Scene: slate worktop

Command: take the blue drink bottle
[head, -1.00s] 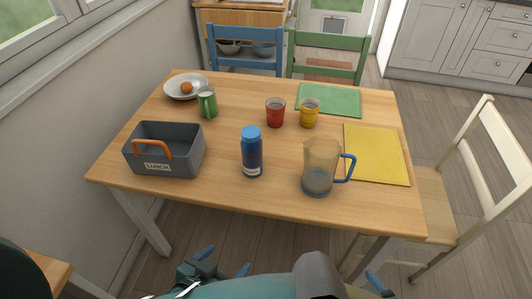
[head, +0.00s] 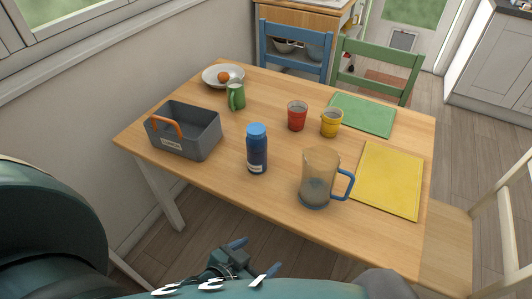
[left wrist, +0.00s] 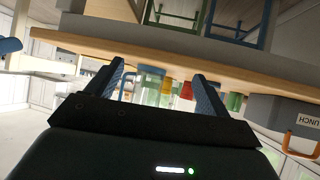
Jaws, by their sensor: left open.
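The blue drink bottle (head: 257,150) stands upright near the front edge of the wooden table, between the grey lunch box and the clear jug. I cannot make the bottle out in the left wrist view. My left gripper (head: 251,259) is open and empty. It is in front of the table, nearer to me than the bottle and apart from it. Its two blue-grey fingers also show spread in the left wrist view (left wrist: 158,72), where the table appears upside down. My right gripper is not in view.
The jug (head: 318,180) with a blue handle stands right of the bottle, the lunch box (head: 199,141) left. A red cup (head: 297,117), yellow cup (head: 331,124) and green mug (head: 236,96) stand behind. The table's front edge (head: 262,193) lies between gripper and bottle.

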